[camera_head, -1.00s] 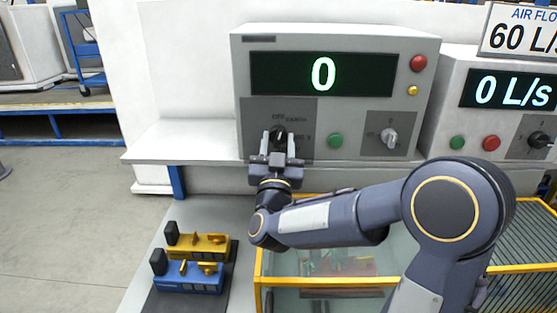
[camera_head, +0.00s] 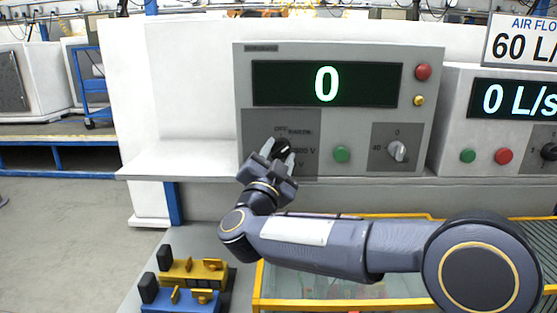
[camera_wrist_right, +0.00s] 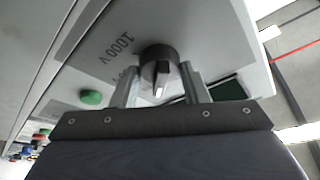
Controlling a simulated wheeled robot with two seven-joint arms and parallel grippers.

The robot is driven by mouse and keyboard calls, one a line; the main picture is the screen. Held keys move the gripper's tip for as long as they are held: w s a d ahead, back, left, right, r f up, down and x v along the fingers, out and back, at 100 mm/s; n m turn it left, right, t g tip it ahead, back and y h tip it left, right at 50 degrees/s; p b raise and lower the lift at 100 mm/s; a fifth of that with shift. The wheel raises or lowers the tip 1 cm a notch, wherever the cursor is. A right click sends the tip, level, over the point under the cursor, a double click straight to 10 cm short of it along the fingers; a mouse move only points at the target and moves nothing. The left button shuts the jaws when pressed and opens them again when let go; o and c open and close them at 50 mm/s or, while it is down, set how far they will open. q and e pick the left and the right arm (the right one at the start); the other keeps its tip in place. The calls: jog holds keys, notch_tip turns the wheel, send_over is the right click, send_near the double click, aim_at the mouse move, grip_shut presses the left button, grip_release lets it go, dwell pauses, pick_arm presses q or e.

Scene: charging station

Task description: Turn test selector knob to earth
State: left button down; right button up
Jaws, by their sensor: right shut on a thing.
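The test selector knob (camera_head: 282,148) is a black dial on a grey plate at the lower left of the grey tester box (camera_head: 340,60). Labels around it include OFF, EARTH and a voltage mark; its white pointer line tilts up and to the right in the head view. My right gripper (camera_head: 278,160) is shut on the knob, with its fingers on either side. The knob (camera_wrist_right: 160,62) also shows between the two fingers in the right wrist view, beside a "1000 V" label. The fingers partly hide the labels. My left gripper is not in view.
A green button (camera_head: 341,154), a grey knob (camera_head: 397,150) and red (camera_head: 423,72) and yellow (camera_head: 418,100) buttons share the panel. A yellow-framed case (camera_head: 258,290) and blue (camera_head: 182,300) and yellow (camera_head: 195,270) devices are below.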

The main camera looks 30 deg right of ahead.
dwell(0.3)
jog(key=o, duration=1)
jog(key=b+v, duration=0.1)
jog(key=v, duration=0.7)
jog(key=shift+w, duration=0.1)
